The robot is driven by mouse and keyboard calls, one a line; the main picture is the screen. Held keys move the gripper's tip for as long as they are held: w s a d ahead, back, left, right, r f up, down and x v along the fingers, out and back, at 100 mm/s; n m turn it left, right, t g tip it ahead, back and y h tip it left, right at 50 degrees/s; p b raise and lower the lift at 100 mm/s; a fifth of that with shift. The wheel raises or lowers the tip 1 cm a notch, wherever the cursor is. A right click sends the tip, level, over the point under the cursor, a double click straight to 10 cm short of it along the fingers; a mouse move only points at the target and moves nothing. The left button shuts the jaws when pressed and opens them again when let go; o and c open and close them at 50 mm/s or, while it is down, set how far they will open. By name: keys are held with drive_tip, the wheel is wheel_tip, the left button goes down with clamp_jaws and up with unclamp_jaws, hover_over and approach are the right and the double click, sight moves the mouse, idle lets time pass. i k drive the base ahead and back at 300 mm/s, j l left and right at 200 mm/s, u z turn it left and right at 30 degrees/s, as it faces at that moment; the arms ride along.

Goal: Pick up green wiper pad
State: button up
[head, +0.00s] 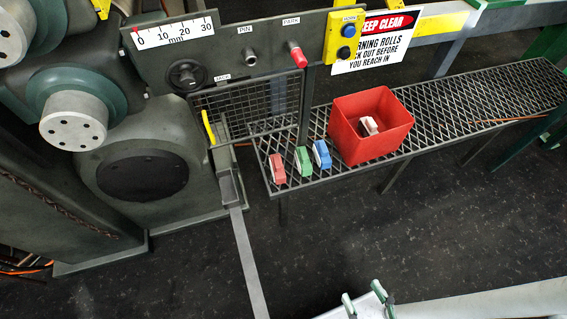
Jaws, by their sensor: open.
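The green wiper pad (303,161) rests on the left end of a metal mesh shelf (455,108). It lies between a red pad (277,169) on its left and a blue pad (321,154) on its right, with small gaps between them. My gripper (364,298) is at the bottom edge of the head view, open, with its two green-tipped fingers apart. Nothing shows between the fingers. It is well below and to the right of the green pad in the picture, apart from it.
A red bin (371,126) stands on the shelf right of the pads, with a pale and red pad (369,125) inside. A wire mesh guard (246,106) and a yellow handle (208,128) are behind and left of the pads. The dark floor before the shelf is mostly clear.

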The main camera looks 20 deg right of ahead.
sight(302, 161)
drive_tip(key=i+j, duration=0.15)
drive_tip(key=j, duration=0.2)
drive_tip(key=i+j+u, duration=0.15)
drive_tip(key=j, duration=0.2)
drive_tip(key=i+z, duration=0.2)
drive_tip(key=z, duration=0.2)
drive_tip(key=i+z, duration=0.2)
drive_tip(key=z, duration=0.15)
drive_tip(key=i+j+u, duration=0.1)
drive_tip(key=u, duration=0.35)
